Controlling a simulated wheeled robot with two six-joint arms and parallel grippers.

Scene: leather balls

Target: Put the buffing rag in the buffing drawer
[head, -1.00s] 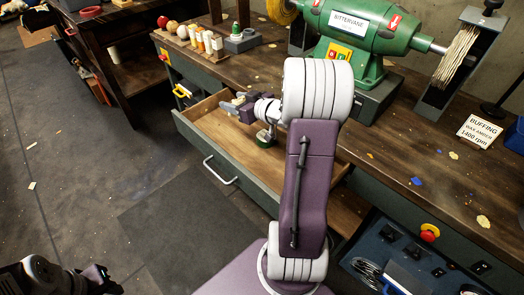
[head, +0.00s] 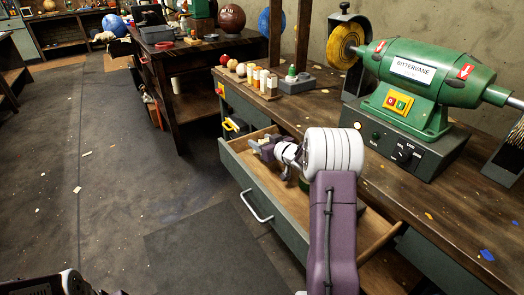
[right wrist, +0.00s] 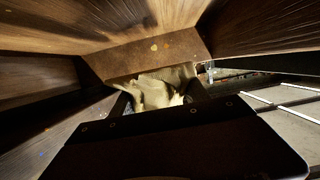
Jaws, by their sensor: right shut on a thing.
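The buffing rag (right wrist: 155,90) is a crumpled pale yellow cloth held between the fingers in the right wrist view. My right gripper (head: 256,146) is shut on it. It is at the far left end of the open drawer (head: 240,180), low within or just over its walls; I cannot tell whether the rag touches the drawer floor. The drawer has a grey-green front, a metal bar handle and a wooden inside. Wooden drawer walls surround the rag in the right wrist view. My right forearm hides part of the drawer.
A green grinder (head: 425,80) with a yellow buffing wheel (head: 346,46) stands on the bench. A rack of small bottles (head: 262,82) is at the bench's left end. A green round item (head: 304,183) shows under my right wrist. The floor at left is mostly clear.

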